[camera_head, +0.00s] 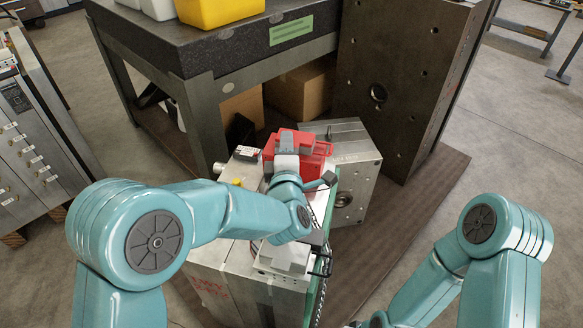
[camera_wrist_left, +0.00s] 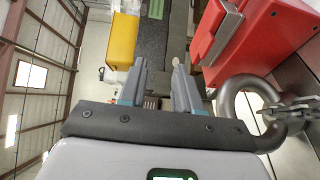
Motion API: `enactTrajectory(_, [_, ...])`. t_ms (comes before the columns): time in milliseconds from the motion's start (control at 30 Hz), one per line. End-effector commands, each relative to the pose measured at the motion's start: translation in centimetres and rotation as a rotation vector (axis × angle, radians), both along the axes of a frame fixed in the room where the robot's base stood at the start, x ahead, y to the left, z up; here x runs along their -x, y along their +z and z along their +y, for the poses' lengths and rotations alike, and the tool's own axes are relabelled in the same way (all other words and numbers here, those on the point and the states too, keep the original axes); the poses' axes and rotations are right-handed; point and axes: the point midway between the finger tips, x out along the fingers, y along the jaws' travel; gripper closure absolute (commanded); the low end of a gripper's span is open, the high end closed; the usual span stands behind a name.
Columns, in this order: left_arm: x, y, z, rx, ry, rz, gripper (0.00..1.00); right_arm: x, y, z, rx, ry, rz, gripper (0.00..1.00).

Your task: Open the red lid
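The red box with its red lid (camera_head: 314,148) sits on top of the metal mould block in the head view. It also shows at the upper right of the left wrist view (camera_wrist_left: 268,45), with a grey latch-like strip (camera_wrist_left: 216,38) on it. My left gripper (camera_head: 286,138) is over the red box and hides part of it. In the left wrist view its two fingers (camera_wrist_left: 159,80) are apart with nothing between them. The red box lies beside the fingers there, not between them. The lid appears shut. My right gripper is out of view.
A metal shackle (camera_wrist_left: 255,105) is close beside the left gripper. A dark table (camera_head: 225,55) with a yellow bin (camera_head: 222,10) stands behind. A large upright mould plate (camera_head: 400,80) stands at the back right. Floor (camera_head: 520,170) is clear on the right.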

Motion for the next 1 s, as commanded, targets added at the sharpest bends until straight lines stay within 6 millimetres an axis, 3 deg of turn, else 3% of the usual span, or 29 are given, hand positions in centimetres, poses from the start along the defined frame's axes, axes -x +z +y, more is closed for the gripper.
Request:
enactTrajectory(133, [0.8, 0.0, -1.2, 0.016, -0.011, -0.025, 0.67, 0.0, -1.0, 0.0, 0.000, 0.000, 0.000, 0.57])
enactTrajectory(233, [1.0, -1.1, -1.2, 0.014, -0.013, -0.025, 0.67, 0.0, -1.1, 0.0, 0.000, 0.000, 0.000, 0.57])
enactTrajectory(533, [1.1, -8.2, -1.1, 0.013, -0.013, -0.021, 0.67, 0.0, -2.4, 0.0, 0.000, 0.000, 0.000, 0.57])
enactTrajectory(800, [-4.9, -7.5, -1.1, 0.015, -0.011, -0.026, 0.67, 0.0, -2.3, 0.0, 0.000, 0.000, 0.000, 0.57])
enactTrajectory(1000, [-6.7, -7.5, -1.1, 0.014, -0.013, -0.025, 0.67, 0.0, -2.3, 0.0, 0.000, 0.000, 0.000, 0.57])
